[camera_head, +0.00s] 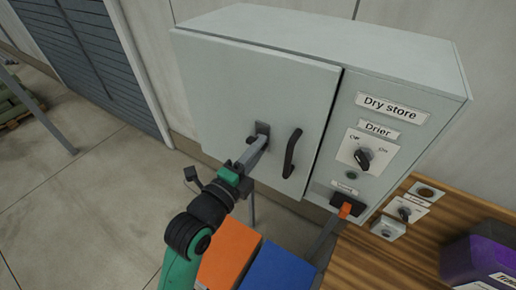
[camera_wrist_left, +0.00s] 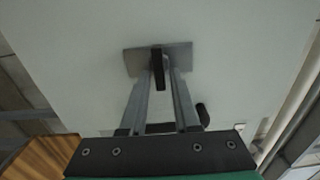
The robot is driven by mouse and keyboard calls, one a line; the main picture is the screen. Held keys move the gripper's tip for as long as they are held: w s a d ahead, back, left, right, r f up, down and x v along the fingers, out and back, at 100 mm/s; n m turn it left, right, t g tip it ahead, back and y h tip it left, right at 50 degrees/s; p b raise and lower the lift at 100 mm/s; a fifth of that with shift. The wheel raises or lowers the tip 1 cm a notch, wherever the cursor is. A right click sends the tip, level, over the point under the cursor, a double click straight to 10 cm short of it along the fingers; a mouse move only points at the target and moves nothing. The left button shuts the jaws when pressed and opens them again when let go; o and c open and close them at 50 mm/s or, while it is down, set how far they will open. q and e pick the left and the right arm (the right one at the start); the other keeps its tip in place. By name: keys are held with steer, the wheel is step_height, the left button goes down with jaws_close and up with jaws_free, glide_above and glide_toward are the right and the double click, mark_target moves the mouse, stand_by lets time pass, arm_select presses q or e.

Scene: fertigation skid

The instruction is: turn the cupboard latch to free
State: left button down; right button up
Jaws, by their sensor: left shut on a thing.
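The grey-white cupboard (camera_head: 262,90) carries a "Dry store" label, and its door is closed. The latch (camera_head: 262,128) is a small dark handle on a plate near the door's lower middle. In the left wrist view the latch (camera_wrist_left: 158,68) stands upright in line with the view, on a grey metal plate (camera_wrist_left: 135,62). My left gripper (camera_head: 258,146) reaches up to the door and is shut on the latch; its fingers (camera_wrist_left: 158,90) lie on both sides of it. The fingers hide part of the latch in the head view. My right gripper is not in view.
A black door handle (camera_head: 291,153) stands just right of the latch. The drier knob (camera_head: 363,158) and an orange-tipped switch (camera_head: 345,210) sit on the right panel. Orange (camera_head: 228,252) and blue (camera_head: 279,268) boxes lie below. A wooden bench (camera_head: 375,262) is at the right.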

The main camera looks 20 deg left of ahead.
arm_select(q)
steer(key=c, duration=0.9)
jaws_free()
steer(key=s, duration=0.4)
steer(key=s+a+p, duration=0.1)
steer(key=s, duration=0.2)
steer(key=s+p, duration=0.1)
steer(key=s, duration=0.3)
steer(key=shift+s+a, duration=0.3)
steer(key=shift+a, duration=0.1)
steer(key=s+r+n+t+p, duration=0.1)
steer(key=r+n+t, duration=0.2)
steer(key=r, duration=1)
steer(key=s+r+n+t+p, duration=0.2)
steer(key=r+n+t, duration=0.1)
steer(key=r+n, duration=0.6)
steer(key=s+a+r+n+t+p, duration=0.1)
steer(key=r+n+t, duration=0.2)
steer(key=r, duration=1.5)
steer(key=shift+s+n+t+y, duration=0.15)
steer(key=shift+n+y, duration=0.05)
steer(key=shift+n, duration=0.85)
steer(key=shift+s+n+t+y, duration=0.1)
steer(key=shift+n+t+y, duration=0.1)
steer(key=shift+n, duration=0.85)
